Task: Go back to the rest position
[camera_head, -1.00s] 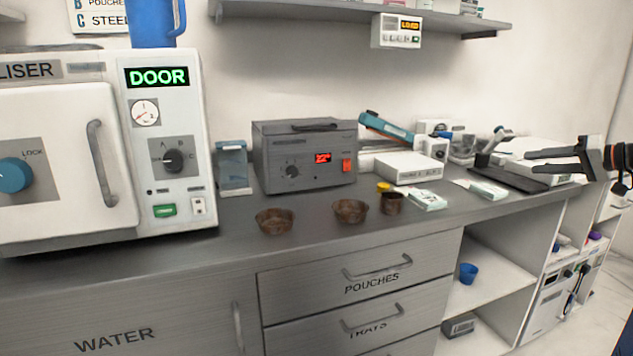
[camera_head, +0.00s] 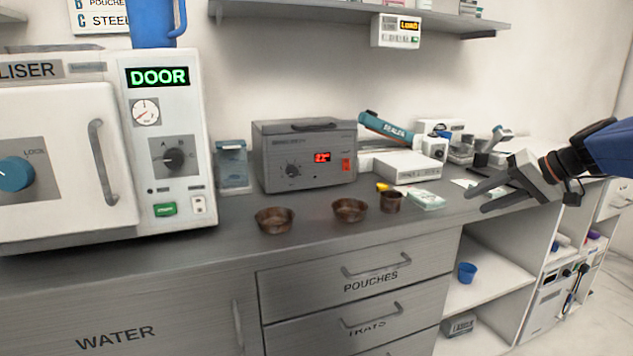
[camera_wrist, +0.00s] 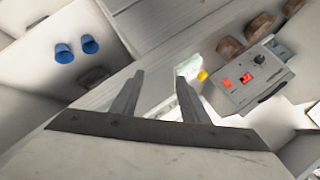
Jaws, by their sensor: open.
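My gripper (camera_head: 476,198) is at the right of the head view, above the right end of the counter (camera_head: 330,212). Its two fingers are apart with nothing between them. My blue and black arm reaches in from the right edge. In the wrist view my gripper (camera_wrist: 155,95) also shows open, with the counter and a white packet (camera_wrist: 160,92) beyond the fingers. The rest position is not marked in any view.
A steriliser (camera_head: 160,130) stands at the left. A grey heated unit (camera_head: 305,155), brown bowls (camera_head: 274,220), a small brown cup (camera_head: 391,201) and a blue sealer (camera_head: 385,126) stand on the counter. A shelf (camera_head: 340,15) hangs above. Open shelving with a blue cup (camera_head: 467,272) is below right.

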